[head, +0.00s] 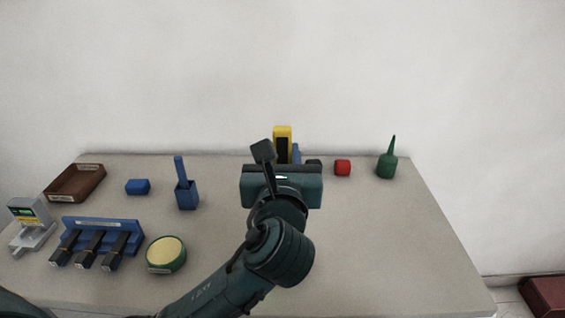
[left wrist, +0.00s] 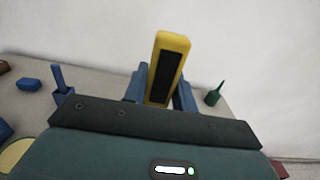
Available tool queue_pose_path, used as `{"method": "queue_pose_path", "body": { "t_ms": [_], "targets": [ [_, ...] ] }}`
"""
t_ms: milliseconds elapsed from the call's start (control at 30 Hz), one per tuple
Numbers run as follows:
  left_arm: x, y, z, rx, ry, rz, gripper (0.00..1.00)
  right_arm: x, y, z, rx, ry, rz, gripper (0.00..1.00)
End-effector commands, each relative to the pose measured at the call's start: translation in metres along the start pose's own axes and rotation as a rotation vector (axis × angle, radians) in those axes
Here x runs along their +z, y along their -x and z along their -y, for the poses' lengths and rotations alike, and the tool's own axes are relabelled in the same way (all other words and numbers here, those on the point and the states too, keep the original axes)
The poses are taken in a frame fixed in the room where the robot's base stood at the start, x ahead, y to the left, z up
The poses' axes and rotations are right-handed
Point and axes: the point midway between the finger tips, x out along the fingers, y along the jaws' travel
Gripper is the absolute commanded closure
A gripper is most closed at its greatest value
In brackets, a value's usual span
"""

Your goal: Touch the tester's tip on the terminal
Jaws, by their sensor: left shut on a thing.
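The tester (head: 283,133) is a yellow upright body with a black panel, seen beyond my left gripper at the back middle of the table in the head view. In the left wrist view the tester (left wrist: 171,42) stands up between the two blue fingers of my left gripper (left wrist: 160,97), which is shut on it. In the head view my gripper body and wrist hide the tester's lower part. Its tip does not show in either view. I cannot make out the terminal; it may be hidden behind my gripper. My right gripper is not in view.
On the left are a brown tray (head: 101,176), blue block (head: 138,187), blue holder (head: 187,197), blue rack (head: 130,229) and round green-rimmed dish (head: 166,252). The right front is clear.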

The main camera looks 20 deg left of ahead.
Motion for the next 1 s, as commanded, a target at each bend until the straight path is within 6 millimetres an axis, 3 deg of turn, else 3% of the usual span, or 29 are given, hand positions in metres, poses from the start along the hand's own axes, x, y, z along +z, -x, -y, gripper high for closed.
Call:
{"method": "queue_pose_path", "body": {
  "t_ms": [233, 1000],
  "targets": [
    [0.019, 0.000, 0.000, 0.000, -0.002, 0.000, 0.98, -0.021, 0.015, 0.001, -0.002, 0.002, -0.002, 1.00],
    [0.071, 0.000, 0.000, -0.001, 0.001, 0.001, 0.98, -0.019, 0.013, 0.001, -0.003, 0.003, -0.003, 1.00]
  ]
}}
